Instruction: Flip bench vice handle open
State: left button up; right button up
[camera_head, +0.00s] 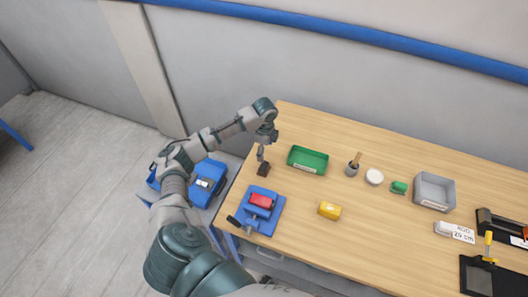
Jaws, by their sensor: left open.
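The bench vice (266,221) sits at the left end of the wooden table, with a blue base and a red block (261,201) on top. A dark handle end (233,221) sticks out at its front left, by the table edge. The handle's exact position is too small to tell. My left gripper (263,170) hangs above the table behind the vice, pointing down. It is open, apart from the vice and seems to hold nothing. My right gripper is not in view.
A green tray (308,160) stands right of my left gripper. A yellow cylinder (330,211) lies right of the vice. A grey bin (434,191) and several small items stand farther right. A blue case (208,178) is left of the table. The wall closes off the back.

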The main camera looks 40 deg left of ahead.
aim_at(249, 232)
jog(key=k, duration=1.5)
